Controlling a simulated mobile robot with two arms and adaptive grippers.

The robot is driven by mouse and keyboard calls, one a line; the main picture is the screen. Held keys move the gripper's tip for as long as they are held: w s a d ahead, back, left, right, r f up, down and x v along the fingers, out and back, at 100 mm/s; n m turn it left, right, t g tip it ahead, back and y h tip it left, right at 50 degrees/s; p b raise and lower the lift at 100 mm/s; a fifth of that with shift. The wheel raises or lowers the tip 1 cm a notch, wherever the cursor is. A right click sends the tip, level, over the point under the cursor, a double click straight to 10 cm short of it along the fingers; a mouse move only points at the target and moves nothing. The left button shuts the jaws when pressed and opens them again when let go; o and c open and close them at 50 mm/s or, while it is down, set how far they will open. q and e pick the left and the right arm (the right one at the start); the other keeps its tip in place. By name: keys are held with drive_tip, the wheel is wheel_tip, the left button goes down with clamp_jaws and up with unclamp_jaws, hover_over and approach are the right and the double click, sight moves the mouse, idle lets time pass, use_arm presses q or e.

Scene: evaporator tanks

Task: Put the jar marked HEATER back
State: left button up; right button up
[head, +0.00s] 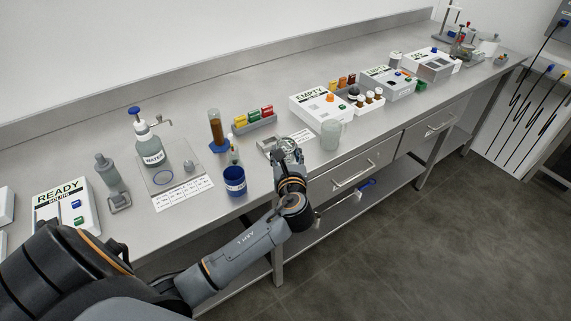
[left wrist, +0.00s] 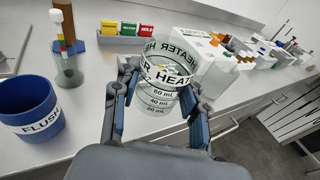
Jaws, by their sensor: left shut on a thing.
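The jar marked HEATER (left wrist: 160,82) is clear glass with a white band of black letters and mL marks. It fills the middle of the left wrist view, between the two fingers of my left gripper (left wrist: 158,98), which is shut on it. In the head view my left gripper (head: 288,160) is over the front part of the counter, right of the blue FLUSH cup (head: 234,181). The jar is hard to make out there. I cannot tell whether its base touches the counter. My right gripper is out of both views.
A clear beaker (head: 331,135) stands right of my left gripper, its label unreadable. Behind are a white EMPTY box (head: 318,108) and a rack of coloured blocks (head: 255,120). A brown-filled cylinder (head: 216,132) and a WATER bottle (head: 150,150) stand left. The counter's front edge is close.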

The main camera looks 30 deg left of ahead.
use_arm(q)
drive_tip(key=w+f, duration=0.1)
drive_tip(key=a+f, duration=0.1)
drive_tip(key=f, duration=0.1)
drive_tip(key=w+a+f, duration=0.1)
drive_tip(key=shift+w+f, duration=0.2)
drive_tip(key=shift+w, duration=0.15)
drive_tip(key=shift+w+a+f, duration=0.25)
drive_tip(key=shift+f, duration=0.2)
wheel_tip(320, 180, down, 2)
drive_tip(key=shift+w+a+f, duration=0.1)
drive_tip(key=shift+a+f, duration=0.05)
drive_tip(key=shift+f, duration=0.5)
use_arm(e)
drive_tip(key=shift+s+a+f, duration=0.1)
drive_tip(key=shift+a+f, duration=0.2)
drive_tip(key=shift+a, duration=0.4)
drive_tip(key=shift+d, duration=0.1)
use_arm(q)
drive_tip(key=shift+f+b, duration=0.2)
drive_tip(key=shift+b, duration=0.15)
drive_tip(key=o, duration=1.3)
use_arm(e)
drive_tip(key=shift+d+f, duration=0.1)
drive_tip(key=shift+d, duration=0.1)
